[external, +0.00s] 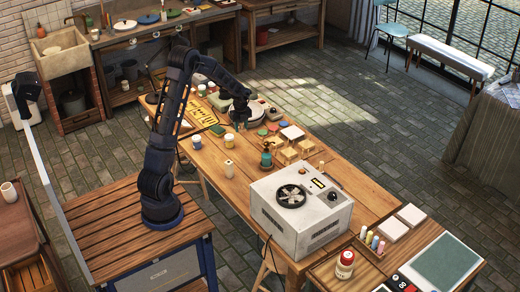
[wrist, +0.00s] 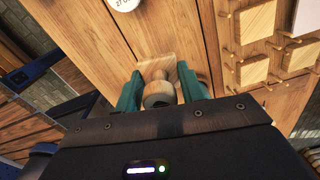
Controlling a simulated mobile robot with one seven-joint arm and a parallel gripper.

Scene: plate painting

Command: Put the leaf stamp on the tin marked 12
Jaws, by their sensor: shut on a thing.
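My gripper (wrist: 158,85), with teal fingers, is shut on a wooden stamp (wrist: 159,94) with a round knob and a squarish base. The base points away from the wrist camera, so its design is hidden and I cannot tell whether it is a leaf. In the external view my gripper (external: 241,122) is over the far half of the wooden table, and the stamp is too small to make out. A round white lid or label (wrist: 123,4) with partly cut-off digits shows at the top of the wrist view. I cannot read a 12 on any tin.
Small wooden stands with pegs (wrist: 255,22) are at the right of the wrist view. In the external view a teal bottle-like object (external: 266,160), small jars (external: 230,141) and a large white machine (external: 299,212) stand on the table.

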